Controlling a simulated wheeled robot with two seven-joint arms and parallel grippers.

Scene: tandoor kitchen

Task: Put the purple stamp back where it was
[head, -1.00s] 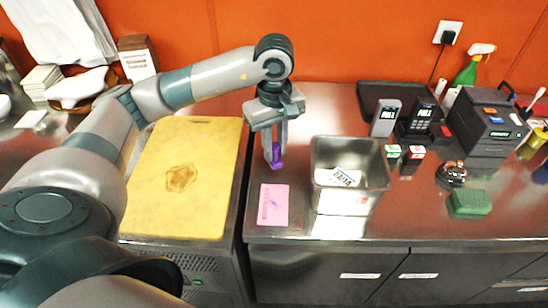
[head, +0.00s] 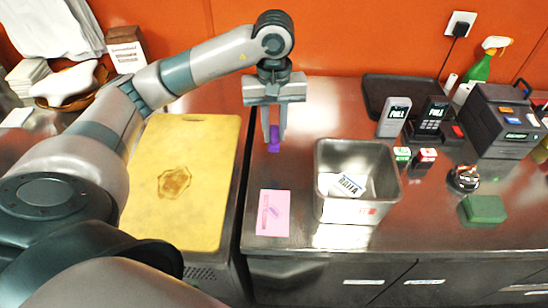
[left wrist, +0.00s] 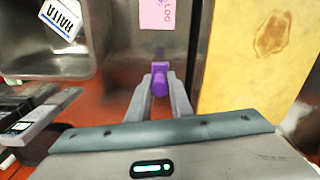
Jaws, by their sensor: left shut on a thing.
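The purple stamp (head: 273,138) is held between the fingertips of my left gripper (head: 274,130), above the steel counter left of the metal bin. It also shows in the left wrist view (left wrist: 160,75), pinched between both fingers (left wrist: 159,85). A green stamp (head: 402,154) and a red stamp (head: 426,156) stand side by side on the counter right of the bin. A pink log sheet (head: 273,212) lies on the counter in front of the held stamp, apart from it. My right gripper is not seen.
The steel bin (head: 328,200) holds a RAITA label card (head: 350,186). A yellow board (head: 205,215) lies at left. A dark tray (head: 378,88), card terminals (head: 395,117), a printer (head: 500,125) and a green sponge (head: 484,208) stand at right.

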